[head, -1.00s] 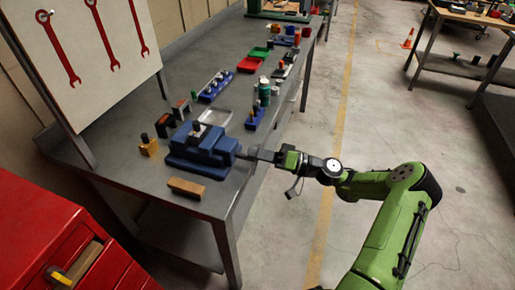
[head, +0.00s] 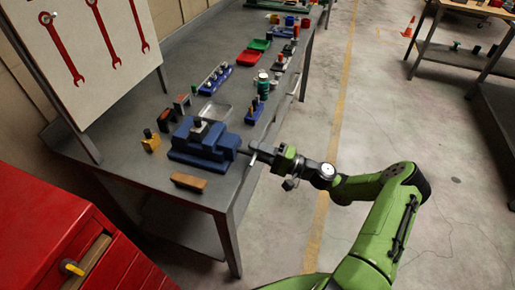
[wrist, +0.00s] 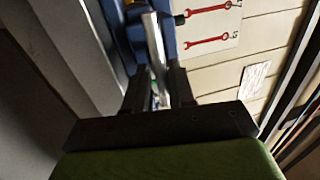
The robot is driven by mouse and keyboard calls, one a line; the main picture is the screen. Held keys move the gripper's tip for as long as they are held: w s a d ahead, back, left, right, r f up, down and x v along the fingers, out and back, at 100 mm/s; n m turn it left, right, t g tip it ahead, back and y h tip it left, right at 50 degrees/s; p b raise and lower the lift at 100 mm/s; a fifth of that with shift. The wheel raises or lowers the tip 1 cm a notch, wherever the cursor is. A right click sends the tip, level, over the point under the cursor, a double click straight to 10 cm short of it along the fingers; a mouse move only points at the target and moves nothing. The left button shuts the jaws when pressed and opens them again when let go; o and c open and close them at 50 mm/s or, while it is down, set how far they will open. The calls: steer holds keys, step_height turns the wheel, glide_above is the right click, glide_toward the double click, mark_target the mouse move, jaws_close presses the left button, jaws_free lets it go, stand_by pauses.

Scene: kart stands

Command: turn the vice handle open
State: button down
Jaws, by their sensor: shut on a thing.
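The blue vice (head: 203,146) stands on the near end of the grey workbench in the head view. Its handle (head: 253,157) is a thin pale bar at the vice's right side, near the bench edge. My gripper (head: 262,154) is at the handle, reaching in from the right. In the wrist view, the handle (wrist: 154,42) runs as a light grey bar between the two dark fingers of my gripper (wrist: 160,82), which is shut on it. Part of the blue vice (wrist: 168,35) shows behind it. The part of the handle between the fingers is partly hidden.
A wooden block (head: 189,182) lies in front of the vice. A red cabinet (head: 45,225) is at lower left.

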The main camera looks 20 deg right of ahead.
steer(key=shift+f, duration=0.2)
steer(key=c, duration=1.3)
jaws_free()
steer(key=shift+c, duration=0.2)
steer(key=o, duration=0.3)
steer(key=shift+r, duration=0.1)
steer(key=v, duration=1.5)
steer(key=shift+s+d, duration=0.25)
steer(key=shift+s, duration=0.05)
